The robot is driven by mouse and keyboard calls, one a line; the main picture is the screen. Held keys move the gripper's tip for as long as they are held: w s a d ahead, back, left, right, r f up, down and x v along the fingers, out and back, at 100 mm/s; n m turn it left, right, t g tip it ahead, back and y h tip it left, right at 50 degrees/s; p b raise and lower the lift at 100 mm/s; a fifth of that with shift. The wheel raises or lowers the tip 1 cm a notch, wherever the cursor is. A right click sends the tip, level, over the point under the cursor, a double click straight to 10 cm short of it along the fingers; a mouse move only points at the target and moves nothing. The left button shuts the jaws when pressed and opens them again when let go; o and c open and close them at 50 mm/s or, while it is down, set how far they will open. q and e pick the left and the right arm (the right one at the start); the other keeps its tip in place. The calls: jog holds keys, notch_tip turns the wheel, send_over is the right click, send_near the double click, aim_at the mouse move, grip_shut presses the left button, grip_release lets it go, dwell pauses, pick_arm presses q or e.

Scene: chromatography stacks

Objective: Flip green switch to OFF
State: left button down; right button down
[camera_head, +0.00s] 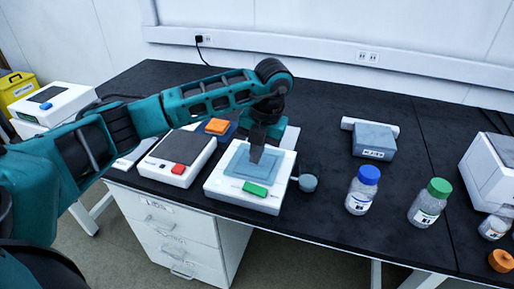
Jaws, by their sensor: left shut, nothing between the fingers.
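The green switch (255,189) is a small green rocker on the front edge of a white box device (224,188) with a blue-grey plate on top. The device stands near the front edge of the black bench. I cannot tell the switch's position. My left gripper (256,160) is shut and empty. It points down over the plate, just behind the green switch, and appears apart from the switch. I cannot tell whether the tips touch the plate. My right gripper is not in view.
A similar white device (159,174) with a red button stands to the left. A grey knob (307,182) sits at the green-switch device's right side. A blue-capped bottle (362,191) and a green-capped bottle (428,204) stand further right. Bench space behind them is partly clear.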

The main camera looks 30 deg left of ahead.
aim_at(249, 188)
pick_arm(q)
jog(key=f, duration=0.3)
jog(key=a+f, duration=0.1)
jog(key=f, duration=0.5)
jog(key=shift+s+a+f, duration=0.2)
jog(key=shift+a+f, duration=0.15)
jog(key=shift+f, duration=0.1)
jog(key=shift+a+f+h+b, duration=0.2)
jog(key=shift+f+h+b, duration=0.05)
jog(key=shift+h+b, duration=0.05)
jog(key=shift+s, duration=0.1)
jog(key=shift+d, duration=0.2)
